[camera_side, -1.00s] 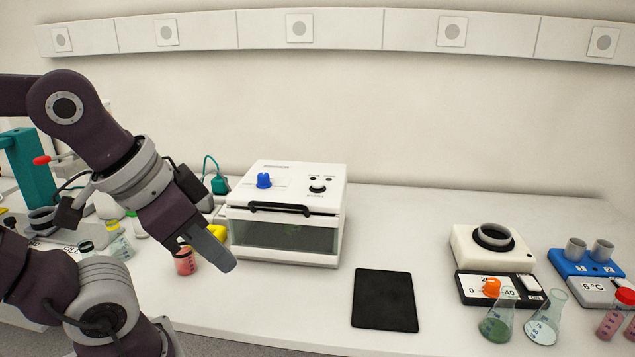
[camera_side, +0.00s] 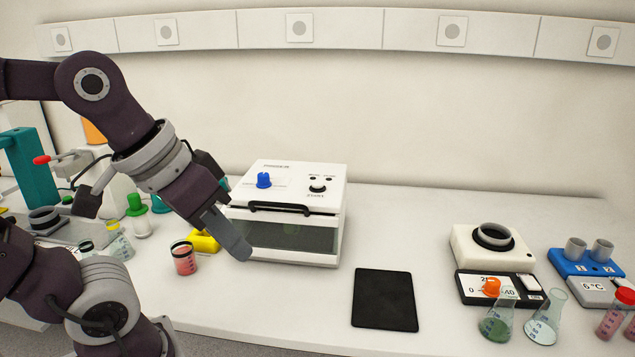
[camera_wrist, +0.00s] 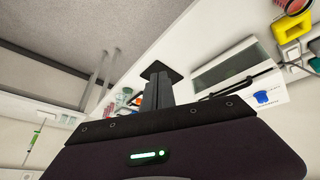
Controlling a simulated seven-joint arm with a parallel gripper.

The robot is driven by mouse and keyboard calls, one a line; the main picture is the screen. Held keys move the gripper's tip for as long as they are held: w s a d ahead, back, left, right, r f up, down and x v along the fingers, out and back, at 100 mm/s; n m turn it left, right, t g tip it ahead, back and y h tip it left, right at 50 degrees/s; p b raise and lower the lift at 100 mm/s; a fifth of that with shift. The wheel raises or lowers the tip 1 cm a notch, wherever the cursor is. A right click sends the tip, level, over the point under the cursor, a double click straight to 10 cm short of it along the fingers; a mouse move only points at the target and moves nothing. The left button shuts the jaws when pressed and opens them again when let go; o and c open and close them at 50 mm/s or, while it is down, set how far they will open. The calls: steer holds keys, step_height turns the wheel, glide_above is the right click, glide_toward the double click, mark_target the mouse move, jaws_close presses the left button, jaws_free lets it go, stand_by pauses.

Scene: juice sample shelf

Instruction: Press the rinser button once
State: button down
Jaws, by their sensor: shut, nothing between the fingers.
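My gripper (camera_side: 240,250) is shut and empty, tilted down in front of the left side of the white box with the glass front. Its grey fingers also show in the wrist view (camera_wrist: 158,88). No part is clearly marked as the rinser button, so I cannot tell which it is. A yellow block (camera_side: 204,242) sits on the bench just left of my fingers, partly hidden behind them; it also shows in the wrist view (camera_wrist: 292,26).
A beaker of red liquid (camera_side: 184,259) stands left of the yellow block. A green-stoppered flask (camera_side: 138,222) and a teal stand (camera_side: 30,170) are farther left. A black pad (camera_side: 385,300) lies right of my gripper. Flasks and small devices (camera_side: 495,255) fill the right; bench between is clear.

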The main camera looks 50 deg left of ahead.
steer(key=w+r+n+h, duration=0.1)
steer(key=w+r+n, duration=0.2)
steer(key=w+n, duration=0.4)
steer(key=r+n+t, duration=0.2)
steer(key=n+t, duration=0.1)
steer(key=n, duration=1.3)
glide_above(314, 183)
steer(key=shift+a, duration=0.1)
steer(key=shift+f, duration=0.15)
steer(key=shift+f, duration=4.3)
steer(key=shift+f, duration=0.1)
steer(key=shift+f, duration=0.3)
